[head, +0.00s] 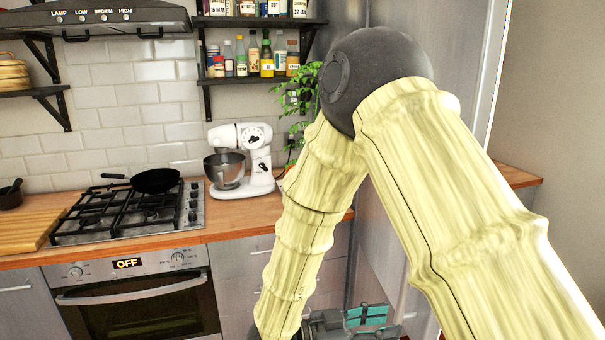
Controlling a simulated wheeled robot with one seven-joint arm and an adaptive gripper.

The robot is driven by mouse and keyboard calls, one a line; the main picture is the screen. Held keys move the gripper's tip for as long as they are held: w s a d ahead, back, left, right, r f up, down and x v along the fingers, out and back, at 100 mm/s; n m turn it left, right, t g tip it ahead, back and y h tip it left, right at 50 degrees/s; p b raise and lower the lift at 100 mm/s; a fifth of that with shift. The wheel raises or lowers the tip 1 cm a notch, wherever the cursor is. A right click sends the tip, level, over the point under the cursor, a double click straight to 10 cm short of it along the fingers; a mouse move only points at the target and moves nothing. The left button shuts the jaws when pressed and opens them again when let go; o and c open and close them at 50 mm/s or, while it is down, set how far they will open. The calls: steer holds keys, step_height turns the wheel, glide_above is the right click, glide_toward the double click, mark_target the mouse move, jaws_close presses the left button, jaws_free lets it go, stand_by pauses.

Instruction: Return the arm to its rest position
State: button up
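My arm (440,190) fills the right half of the head view, with pale yellow, ridged links. It bends at a dark grey round elbow (372,75) high in the picture, and its far link runs down to the bottom edge. A grey part with teal patches at the bottom, beside the end of that link, looks like my gripper (366,318). It is low in front of the grey cabinet fronts and partly cut off by the picture's edge. Its fingers cannot be made out, nor whether it holds anything.
A wooden counter (240,217) carries a gas hob (100,222) with a black pan (155,181), and a white stand mixer (262,172). An oven (140,300) is below. Shelves with bottles (265,58) and a hood (95,18) are above. A tall steel front (455,45) stands behind my arm.

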steer(key=d+f+n+t+y, duration=0.1)
steer(key=d+f+n+y, duration=0.15)
steer(key=f, duration=0.55)
steer(key=d+f+n+t+y, duration=0.2)
steer(key=f+n+y, duration=0.2)
steer(key=f, duration=0.5)
steer(key=d+f+n+t+y, duration=0.1)
steer(key=d+f+n+y, duration=0.2)
steer(key=f, duration=0.5)
steer(key=s+f+n+g+y, duration=0.2)
steer(key=s+f, duration=0.5)
steer(key=s, duration=0.6)
steer(key=s+f+n+g+y, duration=0.3)
steer(key=s+f+g+y, duration=0.2)
steer(key=s, duration=0.9)
step_height(320, 180, down, 4)
steer(key=shift+r+n+y, duration=0.2)
steer(key=shift+n+y, duration=0.15)
steer(key=shift+y, duration=0.1)
steer(key=shift+w+a, duration=0.1)
steer(key=shift+c, duration=0.7)
